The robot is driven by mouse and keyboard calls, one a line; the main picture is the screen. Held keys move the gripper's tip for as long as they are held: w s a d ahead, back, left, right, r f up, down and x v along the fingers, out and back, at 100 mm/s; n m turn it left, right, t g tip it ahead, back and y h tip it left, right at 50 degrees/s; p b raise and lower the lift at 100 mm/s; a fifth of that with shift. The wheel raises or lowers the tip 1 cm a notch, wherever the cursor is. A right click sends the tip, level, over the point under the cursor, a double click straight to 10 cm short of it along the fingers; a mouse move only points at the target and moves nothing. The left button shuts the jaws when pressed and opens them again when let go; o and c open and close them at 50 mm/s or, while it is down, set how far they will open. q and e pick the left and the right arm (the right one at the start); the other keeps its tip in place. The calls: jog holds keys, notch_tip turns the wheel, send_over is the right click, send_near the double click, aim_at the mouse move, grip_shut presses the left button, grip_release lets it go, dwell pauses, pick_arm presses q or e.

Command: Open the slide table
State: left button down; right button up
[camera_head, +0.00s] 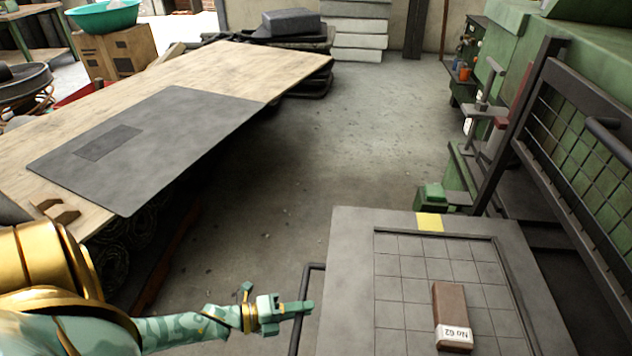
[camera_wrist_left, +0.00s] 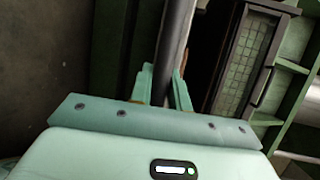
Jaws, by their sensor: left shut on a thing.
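The slide table (camera_head: 345,290) is a grey slab with a recessed grid, at the lower right of the head view. A dark bar handle (camera_head: 296,335) runs along its left side. My left gripper (camera_head: 305,308) reaches in from the left and is shut on this handle. In the left wrist view, the fingers (camera_wrist_left: 166,88) lie on either side of the dark bar (camera_wrist_left: 178,40), which runs up out of the picture. My right gripper is in neither view.
A brown block labelled "No 62" (camera_head: 450,305) lies on the grid. A green machine with a dark mesh guard (camera_head: 570,120) stands to the right. A wooden table with a dark sheet (camera_head: 165,130) is at the left. The concrete floor (camera_head: 380,130) between them is clear.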

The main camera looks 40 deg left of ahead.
pick_arm(q)
jog(key=shift+s+a+f, duration=0.1)
jog(key=shift+s+a, duration=0.5)
jog(key=shift+a, duration=0.1)
jog(key=c, duration=1.3)
grip_release()
jog(key=shift+w, duration=0.1)
